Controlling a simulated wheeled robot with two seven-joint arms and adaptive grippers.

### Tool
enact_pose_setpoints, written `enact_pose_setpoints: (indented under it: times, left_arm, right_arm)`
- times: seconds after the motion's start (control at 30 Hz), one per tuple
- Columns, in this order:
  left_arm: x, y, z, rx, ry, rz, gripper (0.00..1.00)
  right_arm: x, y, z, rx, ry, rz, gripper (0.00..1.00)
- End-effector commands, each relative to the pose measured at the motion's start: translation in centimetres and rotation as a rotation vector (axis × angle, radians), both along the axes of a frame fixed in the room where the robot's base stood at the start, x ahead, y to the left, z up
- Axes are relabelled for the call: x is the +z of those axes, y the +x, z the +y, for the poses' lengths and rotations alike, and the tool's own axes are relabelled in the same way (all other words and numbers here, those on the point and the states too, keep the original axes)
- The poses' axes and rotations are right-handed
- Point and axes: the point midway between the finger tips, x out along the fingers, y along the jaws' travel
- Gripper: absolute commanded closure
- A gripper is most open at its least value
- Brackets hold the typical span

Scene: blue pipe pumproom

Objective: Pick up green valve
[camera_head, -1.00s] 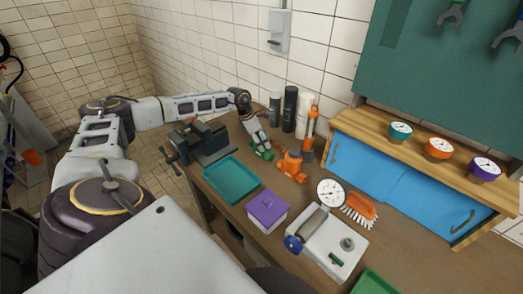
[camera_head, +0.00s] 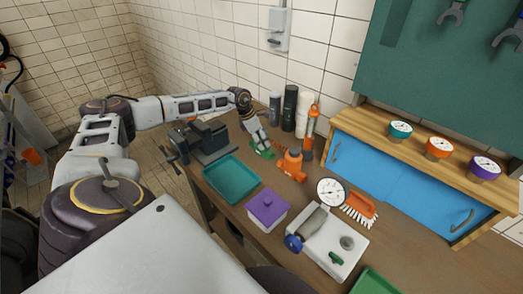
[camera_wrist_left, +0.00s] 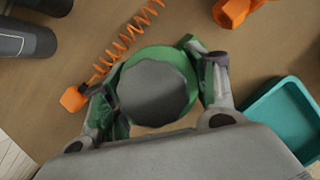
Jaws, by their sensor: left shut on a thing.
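The green valve (camera_wrist_left: 190,88) is a round piece with a green rim and a grey top. In the left wrist view it sits between the fingers of my left gripper (camera_wrist_left: 160,95), which is shut on it. In the head view my left gripper (camera_head: 262,148) points down at the workbench, and a little green (camera_head: 267,154) shows at its fingertips. Whether the valve touches the bench cannot be told. My right gripper is not in view.
An orange tool (camera_head: 292,165) and a coiled orange hose (camera_wrist_left: 125,40) are close by. A teal tray (camera_head: 231,180), a vise (camera_head: 209,141) and dark and white cylinders (camera_head: 290,108) surround the gripper. A purple box (camera_head: 268,209) stands nearer.

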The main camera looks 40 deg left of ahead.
Motion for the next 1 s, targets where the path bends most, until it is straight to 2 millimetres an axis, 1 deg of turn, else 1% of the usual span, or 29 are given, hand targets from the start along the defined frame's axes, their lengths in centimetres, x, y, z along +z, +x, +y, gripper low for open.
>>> enact_pose_setpoints:
  times: [0.33,0.47,0.67,1.0]
  left_arm:
    - [0.2,0.1,0.0,0.000,-0.001,-0.003,0.94]
    - [0.8,0.1,0.0,0.001,-0.001,-0.004,0.94]
    - [2.7,0.1,0.0,0.000,0.000,-0.006,0.94]
    - [7.4,0.1,0.0,0.000,0.000,-0.005,0.94]
  right_arm:
    - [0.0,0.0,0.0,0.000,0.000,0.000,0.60]
    - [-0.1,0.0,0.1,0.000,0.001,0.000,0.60]
    - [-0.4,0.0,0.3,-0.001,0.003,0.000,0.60]
    - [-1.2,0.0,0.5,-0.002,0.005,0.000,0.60]
